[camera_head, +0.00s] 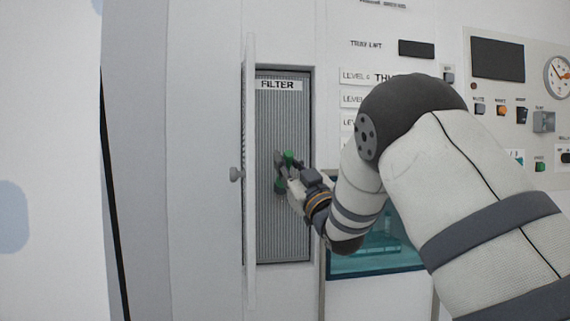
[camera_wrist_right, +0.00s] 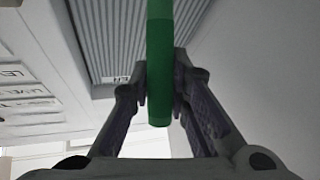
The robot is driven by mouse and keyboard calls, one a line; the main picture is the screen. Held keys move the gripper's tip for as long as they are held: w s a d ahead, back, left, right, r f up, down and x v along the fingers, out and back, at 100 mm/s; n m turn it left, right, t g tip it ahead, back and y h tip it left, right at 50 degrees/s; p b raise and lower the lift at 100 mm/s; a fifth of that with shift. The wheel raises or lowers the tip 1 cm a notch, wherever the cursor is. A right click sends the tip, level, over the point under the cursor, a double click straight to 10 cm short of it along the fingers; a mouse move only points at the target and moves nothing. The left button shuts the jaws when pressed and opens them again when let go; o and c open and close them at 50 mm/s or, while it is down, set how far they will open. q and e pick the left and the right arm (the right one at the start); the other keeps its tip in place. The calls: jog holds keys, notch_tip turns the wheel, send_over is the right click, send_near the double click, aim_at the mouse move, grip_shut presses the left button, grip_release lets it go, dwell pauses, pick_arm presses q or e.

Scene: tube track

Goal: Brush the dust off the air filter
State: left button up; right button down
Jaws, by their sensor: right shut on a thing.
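The air filter (camera_head: 283,215) is a tall grey ribbed panel labelled FILTER, set in a recess in the white wall. Its ribs also show at the top of the wrist view (camera_wrist_right: 112,35). My right gripper (camera_head: 285,172) is in front of the filter's middle. It is shut on a green-handled tool, likely the brush (camera_head: 288,157); the green handle (camera_wrist_right: 159,75) runs between the fingers in the wrist view. The brush's bristles are not clear, and I cannot tell whether it touches the filter. No dust can be made out. My left gripper is not in view.
A teal-glazed compartment (camera_head: 375,262) lies right of the filter, partly behind my arm. A control panel (camera_head: 515,110) with a gauge and switches is at far right.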

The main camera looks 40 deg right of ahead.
jog(key=shift+s+d, duration=0.25)
jog(key=shift+d, duration=0.3)
jog(key=shift+s+d, duration=0.45)
jog(key=shift+d, duration=0.35)
jog(key=shift+s+d, duration=0.45)
jog(key=shift+d, duration=0.35)
jog(key=shift+w+a, duration=0.1)
jog(key=shift+a, duration=0.05)
jog(key=shift+w+a, duration=0.45)
jog(key=shift+a, duration=0.3)
jog(key=shift+w+a, duration=0.4)
jog(key=shift+a, duration=0.35)
jog(key=s+d, duration=0.2)
jog(key=d, duration=0.1)
jog(key=shift+d, duration=0.2)
jog(key=shift+w, duration=0.1)
